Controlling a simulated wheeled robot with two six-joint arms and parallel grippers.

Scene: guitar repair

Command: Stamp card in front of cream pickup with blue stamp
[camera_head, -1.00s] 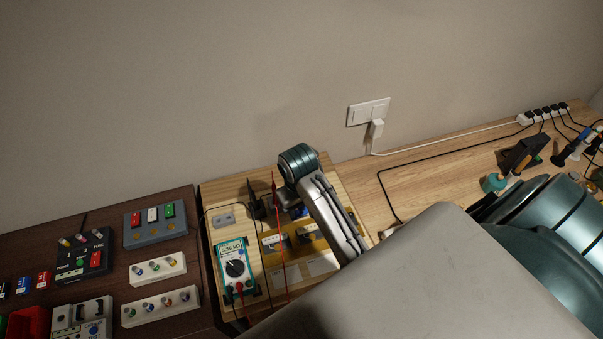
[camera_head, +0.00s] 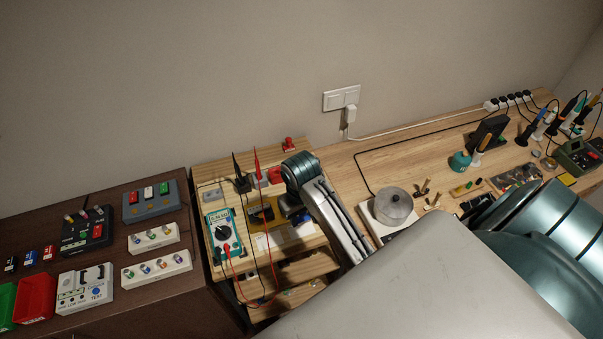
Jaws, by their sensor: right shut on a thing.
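My right gripper (camera_head: 298,208) is under the teal wrist, mostly hidden by it. It is shut on a small blue thing, seemingly the blue stamp (camera_head: 301,217), which shows only in part. The stamp is over the right half of a wooden work board. A pickup (camera_head: 260,214) sits on a yellow mat (camera_head: 252,225) to its left; its colour is hard to make out. Another dark pickup is largely covered by the gripper. Two pale cards, a left card (camera_head: 271,241) and a right card (camera_head: 298,233), lie in front of the pickups. My left gripper is not in view.
A multimeter (camera_head: 222,237) with red and black leads stands left of the mat. Red things (camera_head: 288,145) are behind. A round metal pot (camera_head: 393,206) is right of my arm. A dark cabinet (camera_head: 190,315) with testers is at left. My forearm covers the lower middle.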

